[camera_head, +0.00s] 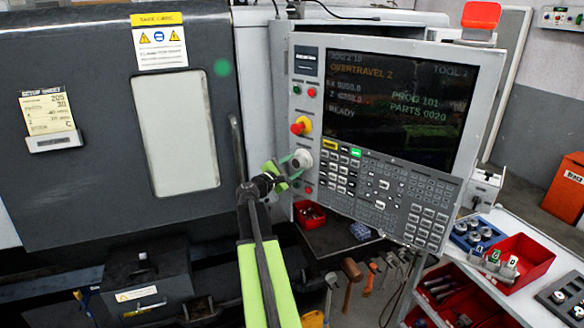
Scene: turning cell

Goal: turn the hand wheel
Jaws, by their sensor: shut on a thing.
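The hand wheel (301,158) is a small pale round knob on the left edge of the grey control panel, below a red emergency button. My gripper (287,170), with bright green fingers, is at the wheel and shut on it. My arm reaches up to it from the bottom of the view. The fingers cover the left part of the wheel, so its grip there is partly hidden.
The panel's screen (398,105) and keypad (384,190) lie right of the wheel. The red emergency button (300,126) is close above it. The dark machine door (100,110) with a handle is at left. A trolley with a red bin (524,252) stands at lower right.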

